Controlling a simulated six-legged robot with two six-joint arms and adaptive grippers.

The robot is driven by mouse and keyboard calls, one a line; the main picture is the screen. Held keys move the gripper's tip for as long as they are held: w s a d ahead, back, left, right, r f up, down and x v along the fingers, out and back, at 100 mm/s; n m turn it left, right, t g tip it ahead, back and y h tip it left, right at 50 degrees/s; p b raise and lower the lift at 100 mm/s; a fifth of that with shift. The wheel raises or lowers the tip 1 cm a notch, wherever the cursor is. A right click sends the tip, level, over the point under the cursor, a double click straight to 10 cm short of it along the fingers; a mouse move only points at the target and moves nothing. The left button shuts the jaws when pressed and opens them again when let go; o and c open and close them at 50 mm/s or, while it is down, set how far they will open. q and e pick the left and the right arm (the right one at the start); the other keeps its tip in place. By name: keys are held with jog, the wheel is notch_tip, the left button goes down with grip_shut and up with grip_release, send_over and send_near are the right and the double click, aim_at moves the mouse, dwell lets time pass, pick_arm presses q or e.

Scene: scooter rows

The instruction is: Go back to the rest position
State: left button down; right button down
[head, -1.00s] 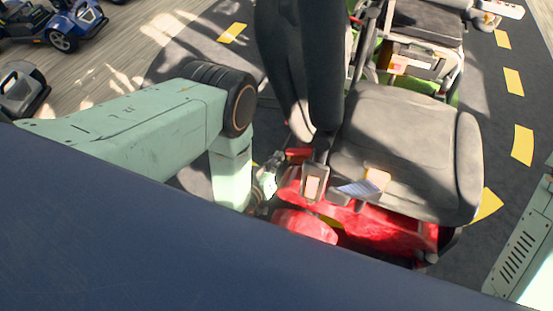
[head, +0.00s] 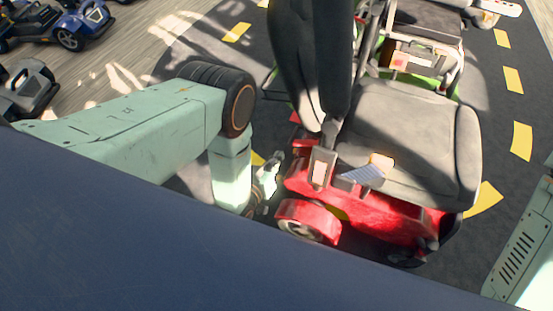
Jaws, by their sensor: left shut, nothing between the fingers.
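My left gripper (head: 271,176) hangs below the bent green left arm, just left of a red scooter (head: 380,215). It is small and partly hidden by my own body; its fingers look closed with nothing in them. A gap of dark floor shows between gripper and scooter. Part of my right arm shows at the right edge, but its gripper is out of view.
A green scooter (head: 425,60) stands behind the red one. A blue scooter (head: 72,26) and a grey one (head: 25,88) stand at the upper left. The dark floor with yellow dashes (head: 522,141) is clear on the right.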

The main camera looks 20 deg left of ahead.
pick_arm(q)
jog(key=shift+s+r, duration=0.15)
jog(key=shift+s, duration=0.1)
pick_arm(e)
jog(key=shift+s, duration=0.35)
jog(key=shift+s+a+r, duration=0.1)
